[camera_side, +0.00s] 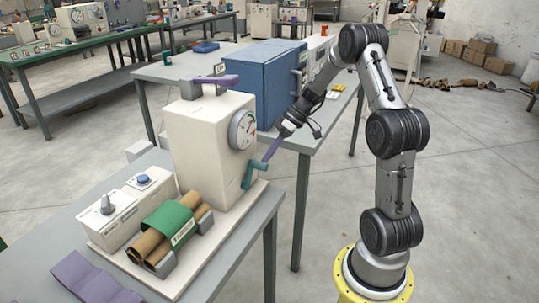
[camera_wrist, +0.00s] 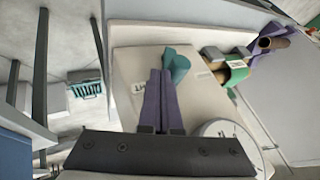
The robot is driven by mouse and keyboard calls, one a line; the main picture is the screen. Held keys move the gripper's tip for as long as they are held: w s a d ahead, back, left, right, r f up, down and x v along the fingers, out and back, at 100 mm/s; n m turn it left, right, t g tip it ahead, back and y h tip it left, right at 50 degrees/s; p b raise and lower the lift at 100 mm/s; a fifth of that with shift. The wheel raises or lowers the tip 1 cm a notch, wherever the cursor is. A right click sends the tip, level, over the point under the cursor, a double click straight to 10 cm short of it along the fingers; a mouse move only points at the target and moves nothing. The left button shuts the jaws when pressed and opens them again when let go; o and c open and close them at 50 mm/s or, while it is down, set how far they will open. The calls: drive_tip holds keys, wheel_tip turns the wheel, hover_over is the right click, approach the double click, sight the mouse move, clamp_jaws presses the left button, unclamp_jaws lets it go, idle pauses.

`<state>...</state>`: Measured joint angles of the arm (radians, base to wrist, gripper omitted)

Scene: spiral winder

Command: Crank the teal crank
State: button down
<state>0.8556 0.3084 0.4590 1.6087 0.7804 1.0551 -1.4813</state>
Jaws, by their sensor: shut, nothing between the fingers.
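The teal crank (camera_side: 254,175) sticks out from the lower right of the cream machine box (camera_side: 205,150), below its round dial (camera_side: 243,130). It also shows in the wrist view (camera_wrist: 178,67), just past my fingertips. My gripper (camera_side: 266,160) has long purple fingers reaching down from the right to the crank's upper end. In the wrist view the gripper's fingers (camera_wrist: 160,74) lie together with nothing between them, and their tips overlap the crank's left side. I cannot tell whether they touch it.
A purple lever (camera_side: 217,80) sits on top of the box. A green-wrapped roll bundle (camera_side: 170,230) and a switch box (camera_side: 125,210) stand in front of it on the grey table (camera_side: 225,270). A blue cabinet (camera_side: 257,75) stands behind, near my forearm. Open floor lies to the right.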

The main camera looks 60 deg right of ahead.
drive_tip(key=shift+a+r+h, duration=0.25)
drive_tip(key=shift+a+h, duration=0.05)
drive_tip(key=shift+a, duration=0.35)
